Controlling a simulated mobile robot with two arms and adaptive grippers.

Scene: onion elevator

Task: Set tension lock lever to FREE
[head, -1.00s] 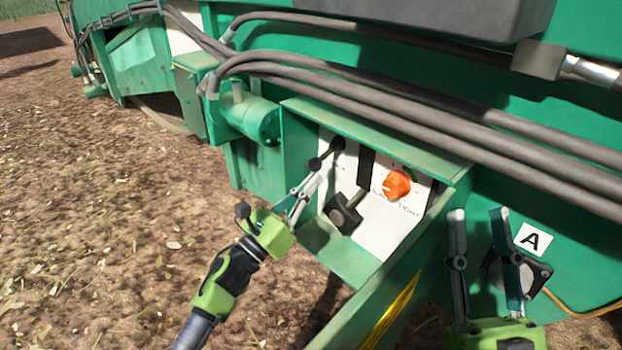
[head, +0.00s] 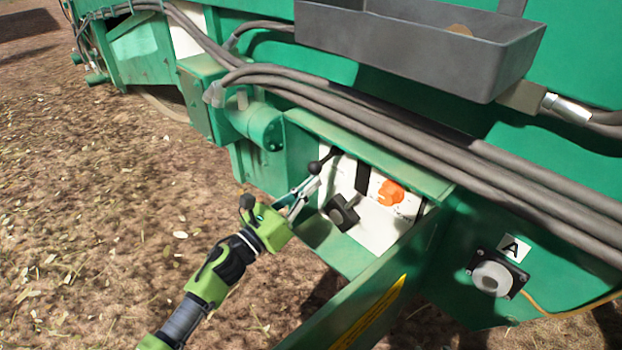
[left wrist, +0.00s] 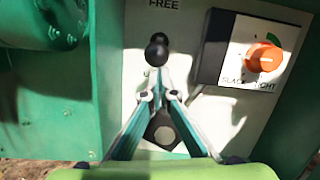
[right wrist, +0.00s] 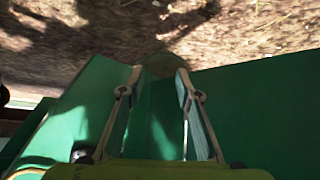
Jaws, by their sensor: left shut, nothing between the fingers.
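The tension lock lever, a black rod with a ball knob (head: 314,168), sticks out of the white panel (head: 378,222) inside the green box. In the left wrist view, its black ball (left wrist: 157,52) lies just below the word FREE (left wrist: 163,4). My left gripper (head: 316,183) is shut and empty, its tips just below the ball; it also shows in the left wrist view (left wrist: 160,88). I cannot tell whether the tips touch the lever. My right gripper (right wrist: 160,70) is open and empty in the right wrist view, above green metal, and out of the head view.
An orange knob (head: 391,193) marked SLACK and TIGHT sits right of the lever. A black square-ended part (head: 341,213) juts out below it. Grey hoses (head: 400,130) run above the box, with a grey tray (head: 415,45) higher up. Open ground lies left.

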